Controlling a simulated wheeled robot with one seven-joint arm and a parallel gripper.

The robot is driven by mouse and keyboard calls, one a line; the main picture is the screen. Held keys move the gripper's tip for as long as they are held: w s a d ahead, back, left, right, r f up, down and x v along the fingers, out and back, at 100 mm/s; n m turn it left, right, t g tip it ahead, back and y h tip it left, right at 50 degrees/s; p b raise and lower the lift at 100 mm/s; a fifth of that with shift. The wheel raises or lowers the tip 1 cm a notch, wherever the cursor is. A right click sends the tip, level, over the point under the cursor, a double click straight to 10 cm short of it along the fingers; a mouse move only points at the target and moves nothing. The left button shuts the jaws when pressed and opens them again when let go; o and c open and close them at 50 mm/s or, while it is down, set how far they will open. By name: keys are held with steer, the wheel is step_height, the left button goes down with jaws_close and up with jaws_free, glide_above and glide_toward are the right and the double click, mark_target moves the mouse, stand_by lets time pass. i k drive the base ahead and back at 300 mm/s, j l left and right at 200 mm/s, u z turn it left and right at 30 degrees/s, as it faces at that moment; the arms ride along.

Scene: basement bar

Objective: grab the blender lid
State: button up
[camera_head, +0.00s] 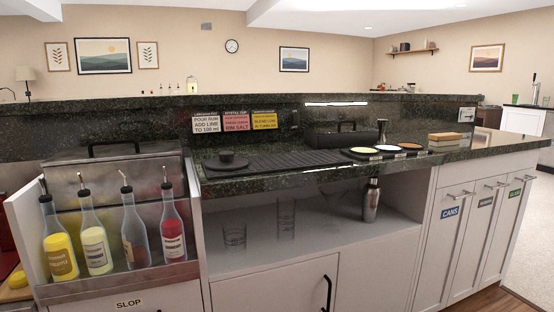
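A small dark round piece with a raised knob on top (228,160) looks like the blender lid. It lies on the left end of the bar counter, at the left end of the long black mat (285,160). I see no blender jar that I can make out. My gripper is not in view, so its state does not show.
Several spouted bottles (133,228) stand in the metal rail at the left, in front of the handled bin. A tray with coloured dishes (386,152) sits on the counter at the right. A shaker (371,200) and faint glasses stand on the shelf below.

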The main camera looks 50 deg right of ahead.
mark_target(226, 162)
steer(key=z, duration=1.2)
